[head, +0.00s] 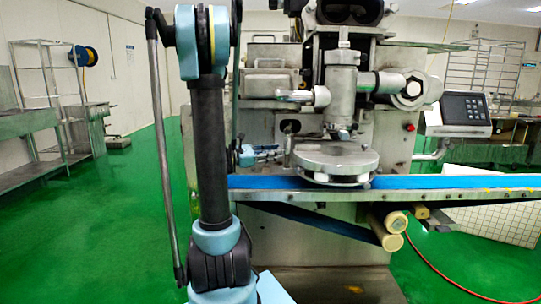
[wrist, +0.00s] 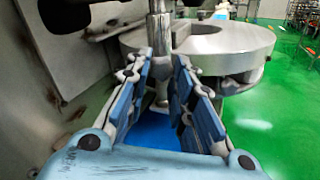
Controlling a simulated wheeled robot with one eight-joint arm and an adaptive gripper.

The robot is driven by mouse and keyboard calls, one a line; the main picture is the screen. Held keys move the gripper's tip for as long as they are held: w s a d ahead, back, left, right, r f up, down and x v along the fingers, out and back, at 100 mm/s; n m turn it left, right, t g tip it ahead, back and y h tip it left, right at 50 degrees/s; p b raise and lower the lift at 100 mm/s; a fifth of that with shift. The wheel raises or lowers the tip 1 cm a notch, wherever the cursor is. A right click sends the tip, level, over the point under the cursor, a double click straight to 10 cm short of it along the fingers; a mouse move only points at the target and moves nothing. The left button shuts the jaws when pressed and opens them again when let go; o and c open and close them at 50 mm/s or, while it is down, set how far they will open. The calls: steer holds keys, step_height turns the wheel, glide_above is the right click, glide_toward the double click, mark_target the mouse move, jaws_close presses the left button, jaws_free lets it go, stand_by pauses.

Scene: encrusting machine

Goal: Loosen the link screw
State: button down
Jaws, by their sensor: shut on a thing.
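An upright metal rod (wrist: 160,82) with a wider collar at its top stands between my finger pads in the wrist view; I take it for the link screw. My gripper (wrist: 158,70) is shut on it, with one blue-padded finger on each side. The rod's lower end flares out over a blue surface. In the head view my gripper (head: 268,155) is small, at the left of the round steel disc (head: 335,157). There the rod cannot be told apart.
The steel encrusting machine (head: 265,120) stands behind. A blue conveyor belt (head: 440,182) runs below the disc. A control panel (head: 463,109) is at the right. A red hose (head: 425,258) lies on the green floor. Open floor (head: 100,230) lies at the left.

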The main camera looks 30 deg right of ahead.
steer(key=shift+w+r, duration=0.1)
steer(key=shift+w, duration=0.2)
steer(key=c, duration=1.5)
jaws_free()
steer(key=shift+o, duration=0.5)
steer(key=shift+s, duration=0.15)
steer(key=w+a, duration=0.2)
steer(key=a, duration=0.9)
steer(key=shift+a, duration=0.4)
